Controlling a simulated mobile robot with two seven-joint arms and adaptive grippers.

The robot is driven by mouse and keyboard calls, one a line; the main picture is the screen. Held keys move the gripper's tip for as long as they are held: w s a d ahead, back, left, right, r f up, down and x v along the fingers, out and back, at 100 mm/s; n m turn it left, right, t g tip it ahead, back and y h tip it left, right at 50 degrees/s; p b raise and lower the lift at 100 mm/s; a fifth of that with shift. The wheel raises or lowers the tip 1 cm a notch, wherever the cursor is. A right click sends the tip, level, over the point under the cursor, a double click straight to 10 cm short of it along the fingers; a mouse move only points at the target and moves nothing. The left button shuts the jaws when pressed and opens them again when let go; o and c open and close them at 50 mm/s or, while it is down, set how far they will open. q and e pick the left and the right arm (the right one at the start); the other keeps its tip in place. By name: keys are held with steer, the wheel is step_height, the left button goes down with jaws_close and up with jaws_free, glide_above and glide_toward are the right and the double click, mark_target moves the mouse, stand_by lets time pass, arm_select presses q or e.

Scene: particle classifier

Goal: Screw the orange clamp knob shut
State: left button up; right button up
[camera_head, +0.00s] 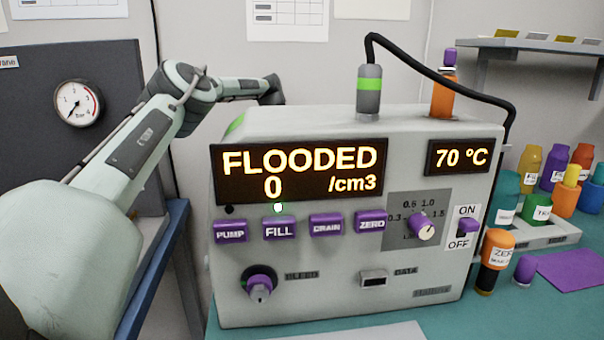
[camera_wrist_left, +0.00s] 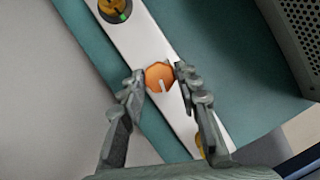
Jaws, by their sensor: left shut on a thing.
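The orange clamp knob (camera_wrist_left: 159,78) shows in the left wrist view, a faceted knob with a white mark on its face. It sits on a long white strip (camera_wrist_left: 150,42) that lies on a teal surface. The two fingers of my left gripper (camera_wrist_left: 160,74) are on either side of the knob, closed on it. In the head view my left arm (camera_head: 150,130) reaches in from the left to behind the machine, which hides the gripper and the knob. My right gripper is in neither view.
The grey machine (camera_head: 400,285) reads FLOODED, 0 /cm3 and 70 °C. A black cable (camera_head: 440,68) arches over it. Coloured bottles (camera_head: 529,160) stand at the right. In the wrist view, a yellow-and-black round part (camera_wrist_left: 115,8) is on the strip, and a perforated grey box (camera_wrist_left: 298,35) stands right.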

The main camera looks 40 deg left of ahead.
arm_select(q)
steer(key=shift+r, duration=0.1)
stand_by(0.3)
steer(key=o, duration=1.2)
steer(key=shift+c, duration=0.2)
